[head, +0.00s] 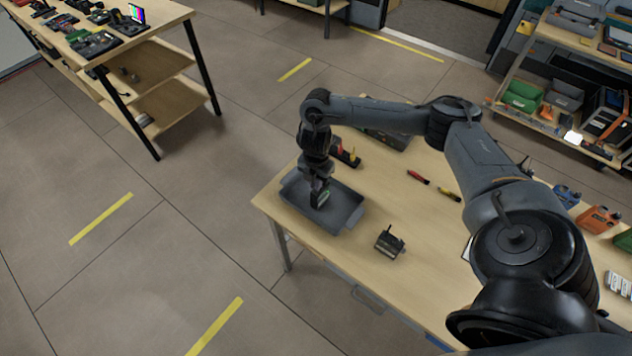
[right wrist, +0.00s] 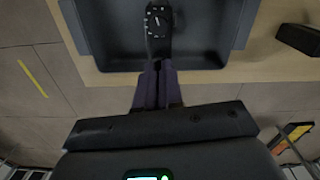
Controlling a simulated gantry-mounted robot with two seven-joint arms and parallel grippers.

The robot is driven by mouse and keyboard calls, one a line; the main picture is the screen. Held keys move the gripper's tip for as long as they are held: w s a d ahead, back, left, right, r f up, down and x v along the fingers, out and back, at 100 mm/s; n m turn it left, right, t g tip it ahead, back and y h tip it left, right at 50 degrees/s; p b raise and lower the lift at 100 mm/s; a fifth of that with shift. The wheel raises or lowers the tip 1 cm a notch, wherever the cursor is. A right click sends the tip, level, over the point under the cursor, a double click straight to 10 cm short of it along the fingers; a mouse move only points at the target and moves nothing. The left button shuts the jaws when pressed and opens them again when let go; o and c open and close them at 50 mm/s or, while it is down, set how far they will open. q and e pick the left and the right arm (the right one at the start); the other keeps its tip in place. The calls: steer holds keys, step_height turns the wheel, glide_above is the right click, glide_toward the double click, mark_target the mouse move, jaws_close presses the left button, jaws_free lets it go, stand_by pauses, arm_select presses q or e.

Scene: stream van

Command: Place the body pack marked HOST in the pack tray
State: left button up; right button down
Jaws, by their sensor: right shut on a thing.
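The grey pack tray (head: 352,212) lies at the left end of the wooden table, and its inside also shows in the right wrist view (right wrist: 212,42). My right gripper (head: 319,186) points down over the tray. Its fingers (right wrist: 157,66) are shut on a dark body pack (right wrist: 157,22), which shows small in the head view (head: 320,198). I cannot read a HOST mark on it, nor tell whether it touches the tray floor. A second dark pack (head: 389,243) sits on the table right of the tray. My left gripper is not in view.
A red marker-like item (head: 418,177) and a yellow one (head: 449,194) lie on the table. An orange case (head: 598,219) is at the right. The table's front middle is mostly clear.

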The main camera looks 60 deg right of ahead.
steer(key=c, duration=1.7)
jaws_free()
steer(key=shift+f, duration=0.2)
steer(key=o, duration=0.4)
steer(key=shift+r, duration=0.2)
